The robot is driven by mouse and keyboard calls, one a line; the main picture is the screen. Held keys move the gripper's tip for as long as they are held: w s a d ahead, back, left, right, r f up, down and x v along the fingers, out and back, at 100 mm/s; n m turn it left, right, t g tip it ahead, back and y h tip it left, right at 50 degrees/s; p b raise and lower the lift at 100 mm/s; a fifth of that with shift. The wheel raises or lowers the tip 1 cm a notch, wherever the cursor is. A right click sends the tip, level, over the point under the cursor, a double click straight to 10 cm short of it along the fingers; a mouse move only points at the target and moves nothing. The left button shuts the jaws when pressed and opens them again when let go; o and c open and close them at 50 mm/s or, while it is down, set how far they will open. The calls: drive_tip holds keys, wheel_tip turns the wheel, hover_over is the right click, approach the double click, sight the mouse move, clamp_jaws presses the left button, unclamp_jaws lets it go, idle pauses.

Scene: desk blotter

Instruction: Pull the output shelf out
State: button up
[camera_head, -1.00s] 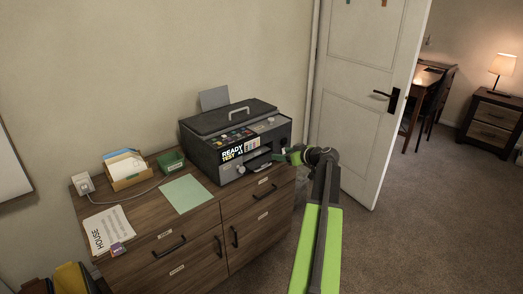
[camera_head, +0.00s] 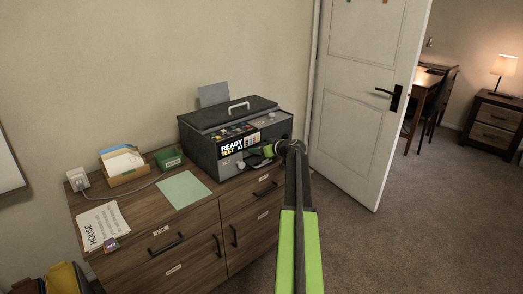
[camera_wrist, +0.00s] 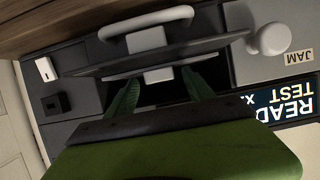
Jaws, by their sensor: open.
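The printer (camera_head: 205,150) is a dark grey box on the wooden cabinet. Its output shelf (camera_head: 256,161) is low on the front face, partly hidden by my gripper (camera_head: 264,150). In the wrist view the shelf shows as a dark flat piece (camera_wrist: 200,48) across the slot, with a pale grey pull (camera_wrist: 147,22) in front of it. My gripper (camera_wrist: 160,84) is open there. Its two green fingers are apart and point at the shelf, one on each side of the pull's pale lower part. I cannot tell whether they touch it.
A white knob (camera_wrist: 272,38) by a JAM label and a READY TEST display (camera_wrist: 285,105) are beside the shelf. Papers and a small green box (camera_head: 168,159) lie on the cabinet top (camera_head: 150,205). A white door (camera_head: 352,120) stands to the right.

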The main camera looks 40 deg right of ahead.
clamp_jaws()
idle(0.3)
